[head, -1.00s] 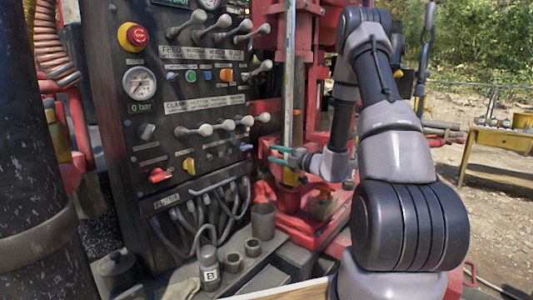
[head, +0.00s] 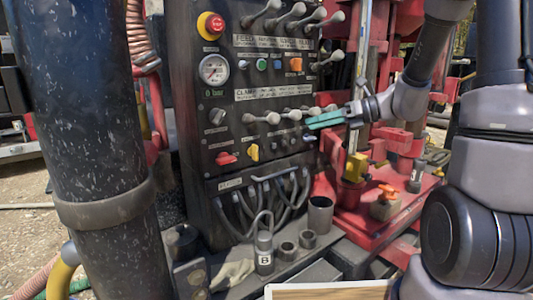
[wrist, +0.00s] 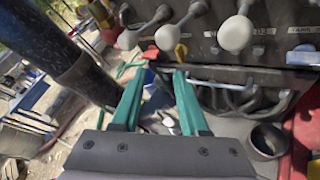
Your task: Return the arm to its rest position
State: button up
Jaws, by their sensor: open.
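My gripper (head: 325,119) has teal fingers and is at the right edge of the black control panel (head: 200,110), close to the lower row of grey lever knobs (head: 272,117). Its fingers point left in the head view; whether they touch a knob cannot be told there. In the wrist view the two fingers (wrist: 158,80) are apart with nothing held between them. My arm reaches in from the right of the head view.
A red emergency button (head: 212,25) and a gauge (head: 213,69) sit on the panel. Below are hoses, a grey cup (head: 320,215) and a bottle marked B (head: 264,252). A red machine base (head: 375,225) stands right; a thick black column (head: 95,120) stands left.

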jog(key=s+d+r+n+g+h, duration=0.1)
jog(key=s+r+n+h, duration=0.15)
jog(key=s+n, duration=0.4)
jog(key=s+d+r+n+g+h, duration=0.1)
jog(key=s+n+h, duration=0.3)
jog(key=s+n, duration=0.25)
jog(key=s+d+r+n+t+h, duration=0.4)
jog(key=d+n, duration=0.4)
jog(key=n, duration=0.2)
jog(key=shift+s+r+n+t+h, duration=0.3)
jog(key=shift+r+t+h, duration=0.3)
jog(key=shift+r, duration=0.25)
